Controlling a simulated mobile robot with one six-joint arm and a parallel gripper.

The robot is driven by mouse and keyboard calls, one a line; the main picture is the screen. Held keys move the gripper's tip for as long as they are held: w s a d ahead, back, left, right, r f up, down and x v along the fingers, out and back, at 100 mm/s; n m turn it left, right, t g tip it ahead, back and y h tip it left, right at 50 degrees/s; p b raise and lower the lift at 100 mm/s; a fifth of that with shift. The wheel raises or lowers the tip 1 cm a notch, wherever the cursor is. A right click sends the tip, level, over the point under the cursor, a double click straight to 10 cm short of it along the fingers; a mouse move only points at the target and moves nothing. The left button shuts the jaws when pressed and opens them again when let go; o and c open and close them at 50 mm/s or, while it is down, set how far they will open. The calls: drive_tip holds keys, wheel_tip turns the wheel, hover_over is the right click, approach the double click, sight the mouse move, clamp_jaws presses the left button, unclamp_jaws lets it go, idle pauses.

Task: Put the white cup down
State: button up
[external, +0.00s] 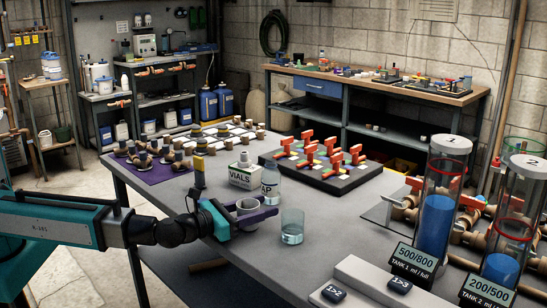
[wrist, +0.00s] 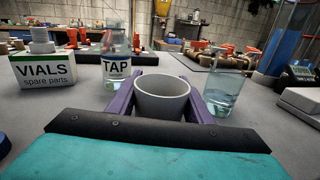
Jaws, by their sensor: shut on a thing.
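The white cup (wrist: 162,98) stands upright between the two purple fingers of my gripper (wrist: 161,100) in the wrist view. The fingers are shut on its sides, and its open top faces up and looks empty. In the external view my gripper (external: 254,218) is low over the grey table, with the cup (external: 248,208) partly hidden by the near finger. I cannot tell whether the cup's base touches the table.
A clear glass with liquid (external: 292,227) stands close to the right of the cup. A TAP bottle (external: 271,190) and a VIALS box (external: 244,176) stand just behind. Tall tanks (external: 437,205) stand at the right. Bare table (external: 285,265) lies in front.

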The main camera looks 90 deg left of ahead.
sight(238, 212)
drive_tip(key=shift+f, duration=0.2)
drive_tip(key=o, duration=1)
drive_tip(key=shift+s+r, duration=0.1)
drive_tip(key=shift+r, duration=0.1)
drive_tip(key=shift+v, duration=1.2)
drive_tip(key=shift+r+p, duration=0.2)
drive_tip(key=shift+p, duration=0.15)
drive_tip(key=shift+s+d+p, duration=0.15)
drive_tip(key=shift+s+p, duration=0.1)
drive_tip(key=shift+p, duration=0.35)
drive_tip(key=shift+s+p, duration=0.1)
drive_tip(key=shift+p, duration=0.2)
drive_tip(key=p+v, duration=0.1)
drive_tip(key=p, duration=0.2)
drive_tip(key=shift+s+d, duration=0.2)
drive_tip(key=shift+d+p, duration=0.1)
drive_tip(key=shift+p, duration=0.75)
